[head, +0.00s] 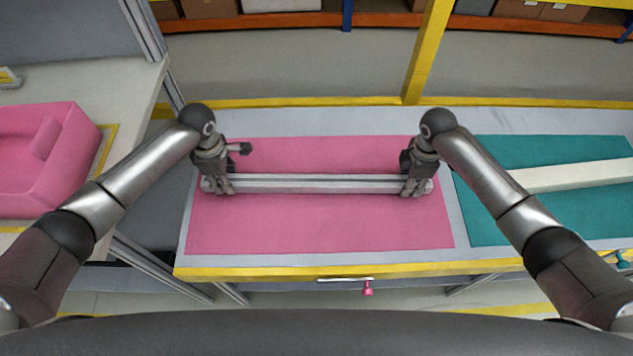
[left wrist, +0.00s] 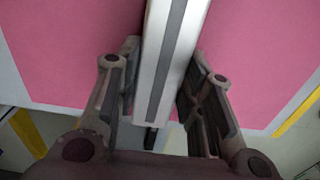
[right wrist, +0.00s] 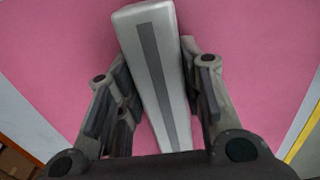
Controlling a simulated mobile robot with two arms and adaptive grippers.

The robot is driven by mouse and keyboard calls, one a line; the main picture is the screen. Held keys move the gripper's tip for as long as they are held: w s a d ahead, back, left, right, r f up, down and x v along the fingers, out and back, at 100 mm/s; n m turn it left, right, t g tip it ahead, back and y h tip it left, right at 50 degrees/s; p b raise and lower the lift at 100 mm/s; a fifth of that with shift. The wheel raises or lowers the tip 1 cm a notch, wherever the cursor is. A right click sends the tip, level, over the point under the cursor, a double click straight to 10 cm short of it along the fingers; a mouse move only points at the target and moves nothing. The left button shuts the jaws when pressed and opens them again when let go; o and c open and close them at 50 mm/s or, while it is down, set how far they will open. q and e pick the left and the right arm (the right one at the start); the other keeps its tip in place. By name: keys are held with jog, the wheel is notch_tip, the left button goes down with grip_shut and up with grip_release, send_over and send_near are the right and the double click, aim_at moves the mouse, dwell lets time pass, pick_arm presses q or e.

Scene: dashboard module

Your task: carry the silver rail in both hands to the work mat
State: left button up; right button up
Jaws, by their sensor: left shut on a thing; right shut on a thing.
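The silver rail (head: 315,184) lies lengthwise left to right over the pink work mat (head: 320,230) in the head view. I cannot tell whether it rests on the mat or hangs just above it. My left gripper (head: 218,186) is shut on the rail near its left end. My right gripper (head: 417,187) is shut on it near its right end.
A teal mat (head: 550,210) with a pale bar (head: 580,176) lies to the right on the same table. A pink moulded part (head: 40,150) sits on a side table at left. A yellow post (head: 425,50) stands behind. The mat's front half is clear.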

pick_arm(q)
grip_shut()
pick_arm(e)
grip_shut()
pick_arm(q)
jog(key=shift+w+r, duration=0.1)
jog(key=shift+r, duration=0.1)
pick_arm(e)
jog(key=shift+w+r, duration=0.1)
jog(key=shift+r, duration=0.1)
